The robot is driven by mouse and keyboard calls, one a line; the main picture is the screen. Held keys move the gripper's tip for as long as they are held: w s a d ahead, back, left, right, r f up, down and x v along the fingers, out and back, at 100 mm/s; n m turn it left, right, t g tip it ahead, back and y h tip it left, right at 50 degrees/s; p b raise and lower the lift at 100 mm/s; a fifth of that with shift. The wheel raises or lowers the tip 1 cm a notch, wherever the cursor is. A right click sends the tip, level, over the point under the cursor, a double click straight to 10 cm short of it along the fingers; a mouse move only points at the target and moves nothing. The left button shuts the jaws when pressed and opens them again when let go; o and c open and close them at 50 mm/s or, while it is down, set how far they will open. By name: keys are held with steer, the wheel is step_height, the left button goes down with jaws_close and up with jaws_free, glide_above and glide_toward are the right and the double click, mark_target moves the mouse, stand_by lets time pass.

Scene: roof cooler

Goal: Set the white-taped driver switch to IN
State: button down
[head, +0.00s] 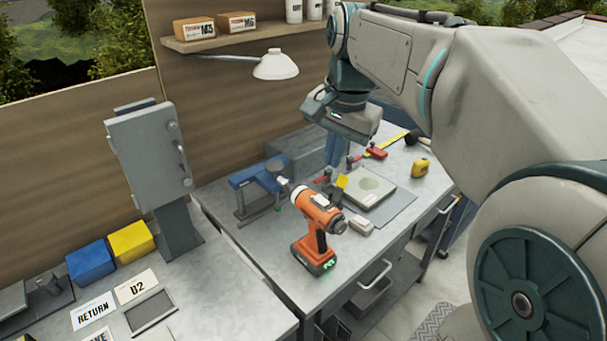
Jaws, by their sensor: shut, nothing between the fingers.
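One orange and black cordless driver (320,222) stands upright on the metal workbench, on its dark battery base with green marks. A pale patch shows near its top, but I cannot tell whether it is white tape. Its switch and the switch's setting are too small to make out. My gripper (341,124) hangs above the back of the bench, behind and above the driver and apart from it. It is shut and empty, and its fingertips are not clearly seen.
A blue vise (262,182) stands left of the driver. A pale block with a round recess (362,191) lies right of it, with red clamps (372,153) behind. A yellow tape measure (420,168) lies farther right. A grey box on a post (150,155) rises at left. A lamp (275,65) overhangs.

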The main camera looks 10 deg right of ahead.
mark_target(317, 197)
steer(key=shift+w+d+r+m+g+b, duration=0.1)
steer(key=shift+w+r+m+g+b, duration=0.15)
steer(key=shift+w+m, duration=0.5)
steer(key=shift+w+r+m+b, duration=0.15)
steer(key=shift+w+m+b, duration=0.3)
steer(key=shift+w, duration=0.45)
steer(key=shift+w+d+r+m+g+b, duration=0.15)
steer(key=shift+w+r+m+b, duration=0.1)
steer(key=shift+w+m, duration=0.5)
steer(key=shift+w+a+f+n, duration=0.1)
steer(key=shift+n, duration=0.15)
steer(key=f, duration=0.4)
steer(key=w+f, duration=0.1)
steer(key=f, duration=0.8)
steer(key=shift+w+a+f, duration=0.25)
steer(key=shift+a+f, duration=0.15)
steer(key=shift+a, duration=0.15)
